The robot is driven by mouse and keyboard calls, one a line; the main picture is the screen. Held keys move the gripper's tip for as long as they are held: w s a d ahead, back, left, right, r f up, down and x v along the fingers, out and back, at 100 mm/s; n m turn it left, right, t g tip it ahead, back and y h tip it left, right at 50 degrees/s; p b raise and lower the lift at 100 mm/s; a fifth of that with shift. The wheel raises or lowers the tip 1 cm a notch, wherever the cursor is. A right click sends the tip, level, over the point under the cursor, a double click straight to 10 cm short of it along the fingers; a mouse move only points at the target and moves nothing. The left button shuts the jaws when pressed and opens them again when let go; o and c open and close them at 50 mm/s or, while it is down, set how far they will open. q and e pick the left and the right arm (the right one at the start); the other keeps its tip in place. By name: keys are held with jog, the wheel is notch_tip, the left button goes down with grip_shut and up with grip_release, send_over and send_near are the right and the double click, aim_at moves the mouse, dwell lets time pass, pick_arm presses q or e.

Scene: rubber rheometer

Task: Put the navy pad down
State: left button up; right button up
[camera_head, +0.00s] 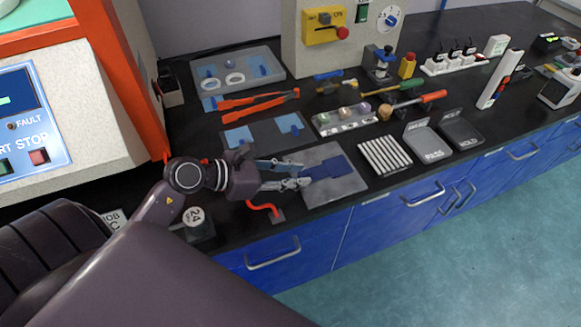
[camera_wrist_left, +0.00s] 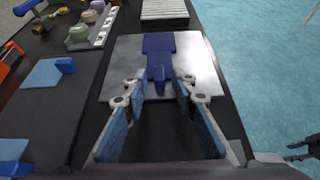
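The navy pad (camera_head: 337,167) lies on a flat grey metal plate (camera_head: 342,191) near the bench's front edge. In the left wrist view the navy pad (camera_wrist_left: 159,43) has a raised tab pointing toward my gripper. My left gripper (camera_head: 303,174) is low over the plate's left side. In the wrist view its fingers (camera_wrist_left: 162,80) are spread, with the tab between the fingertips and a gap on each side. A small dark shape at the right edge of the wrist view looks like my right gripper (camera_wrist_left: 302,150); its finger state is unclear. It does not show in the head view.
A dark mat (camera_head: 263,137) with light-blue pads lies behind my left gripper. A red hooked tool (camera_head: 265,208) is close in front. White sticks (camera_head: 385,156) lie right of the plate. Orange tongs (camera_head: 258,103) and a grey tray (camera_head: 276,66) are farther back.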

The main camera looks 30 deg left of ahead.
pick_arm(q)
jog(key=shift+r, duration=0.2)
jog(key=shift+r+p, duration=0.45)
jog(key=shift+p, duration=0.1)
jog(key=p+v, duration=0.1)
jog(key=v, duration=1.1)
jog(key=shift+f, duration=0.15)
